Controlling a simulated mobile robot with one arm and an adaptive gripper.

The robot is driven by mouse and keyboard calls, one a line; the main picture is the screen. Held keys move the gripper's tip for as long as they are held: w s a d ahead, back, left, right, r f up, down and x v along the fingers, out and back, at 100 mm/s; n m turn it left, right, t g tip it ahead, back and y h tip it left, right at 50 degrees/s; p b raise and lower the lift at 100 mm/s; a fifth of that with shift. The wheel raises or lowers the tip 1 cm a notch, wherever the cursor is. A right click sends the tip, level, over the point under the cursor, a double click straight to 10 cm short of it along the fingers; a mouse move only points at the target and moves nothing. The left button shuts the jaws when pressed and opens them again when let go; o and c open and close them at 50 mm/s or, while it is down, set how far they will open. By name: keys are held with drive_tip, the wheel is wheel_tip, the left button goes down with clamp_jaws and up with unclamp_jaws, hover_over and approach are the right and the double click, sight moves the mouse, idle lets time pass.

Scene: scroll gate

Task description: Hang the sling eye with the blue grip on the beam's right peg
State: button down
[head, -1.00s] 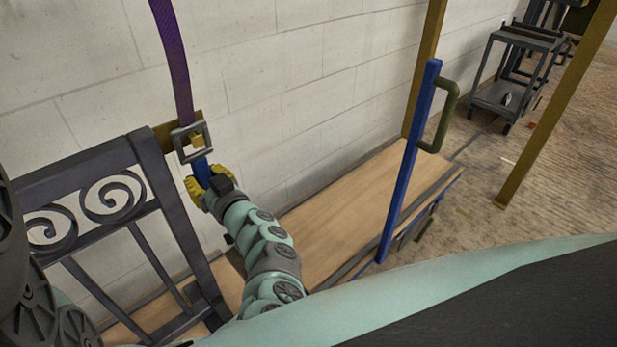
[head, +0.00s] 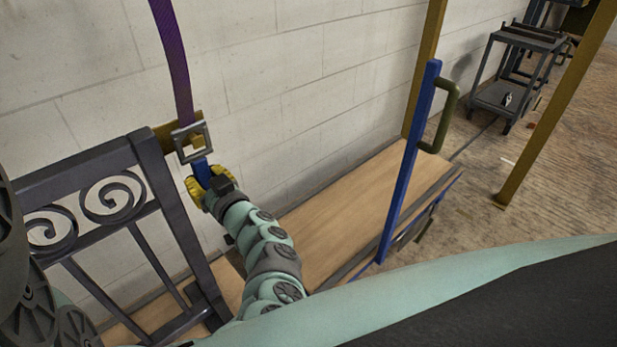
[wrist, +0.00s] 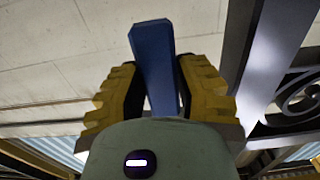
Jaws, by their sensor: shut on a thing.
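The sling eye (head: 181,145) is a grey square metal frame at the lower end of a purple strap (head: 176,75) that runs up out of the head view. Its blue grip (head: 201,170) hangs below the frame. My gripper (head: 204,182) with yellow fingers is shut on the blue grip, which also shows between the fingers in the wrist view (wrist: 154,60). A yellow-brown peg (head: 197,141) shows within the frame's opening, in front of a mustard-coloured beam piece (head: 163,133). I cannot tell how deep the peg sits in the eye.
A dark gate with scrolls (head: 150,170) stands close left of my gripper. A wooden platform (head: 340,205) lies below, with a blue post with a green handle (head: 407,160) to the right. A mustard post (head: 555,110) and a grey cart (head: 505,80) are farther right.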

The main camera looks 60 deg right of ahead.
drive_tip(key=shift+r+p, duration=0.85)
drive_tip(key=shift+p, duration=0.1)
idle(0.3)
drive_tip(key=shift+p+v, duration=1.35)
drive_tip(key=shift+v, duration=1.15)
drive_tip(key=shift+p+v, duration=0.45)
drive_tip(key=shift+v, duration=0.6)
drive_tip(key=p+v, duration=0.1)
drive_tip(key=v, duration=0.4)
drive_tip(key=shift+d+f+p, duration=0.1)
drive_tip(key=shift+p, duration=0.25)
